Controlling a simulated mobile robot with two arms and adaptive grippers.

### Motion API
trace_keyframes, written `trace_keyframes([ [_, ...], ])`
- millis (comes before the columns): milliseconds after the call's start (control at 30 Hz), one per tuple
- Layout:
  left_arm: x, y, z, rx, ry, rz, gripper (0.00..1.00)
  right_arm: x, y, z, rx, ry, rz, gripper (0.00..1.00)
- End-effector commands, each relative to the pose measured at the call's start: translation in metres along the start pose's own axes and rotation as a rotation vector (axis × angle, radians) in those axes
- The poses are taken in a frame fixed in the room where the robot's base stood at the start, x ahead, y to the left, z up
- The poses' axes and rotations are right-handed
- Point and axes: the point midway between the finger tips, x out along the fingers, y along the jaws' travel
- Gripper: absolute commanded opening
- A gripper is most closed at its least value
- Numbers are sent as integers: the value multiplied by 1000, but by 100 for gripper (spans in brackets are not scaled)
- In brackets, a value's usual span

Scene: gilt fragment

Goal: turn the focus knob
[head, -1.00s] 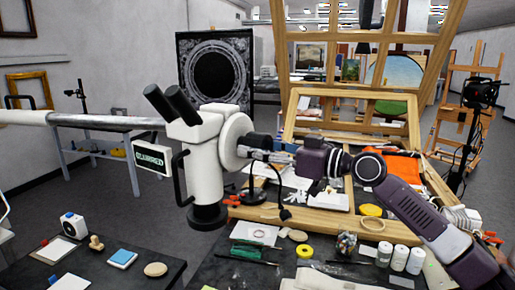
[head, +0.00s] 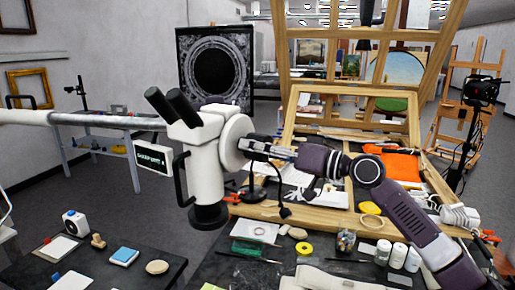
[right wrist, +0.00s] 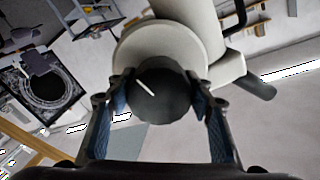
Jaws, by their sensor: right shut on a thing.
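The white microscope (head: 205,165) with black eyepieces hangs on a long horizontal arm in the head view. Its dark round focus knob (right wrist: 165,100) has a white line, slanted in the right wrist view. My right gripper (right wrist: 161,84) is shut on the knob, with one blue-padded finger on each side. In the head view my right gripper (head: 262,148) reaches the microscope's right side, and the knob is mostly hidden there. My left gripper is not in view.
The dark worktable (head: 300,267) below holds white jars (head: 398,256), yellow tape (head: 304,249) and several small items. A wooden frame (head: 350,115) stands behind my right arm. A smaller dark table (head: 120,277) is at lower left.

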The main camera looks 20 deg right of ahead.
Motion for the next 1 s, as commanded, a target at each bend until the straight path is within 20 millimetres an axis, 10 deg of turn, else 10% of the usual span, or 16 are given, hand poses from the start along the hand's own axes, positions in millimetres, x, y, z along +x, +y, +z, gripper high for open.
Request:
trace_keyframes([
  [333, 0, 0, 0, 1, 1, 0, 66, 0, 0, -1, 2, 2, -1, 24],
  [367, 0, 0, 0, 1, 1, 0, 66, 0, 0, -1, 2, 2, -1, 50],
  [500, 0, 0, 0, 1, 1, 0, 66, 0, 0, -1, 2, 2, -1, 66],
  [1000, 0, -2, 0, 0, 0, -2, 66, -22, 2, 1, 1, -1, 3, 66],
])
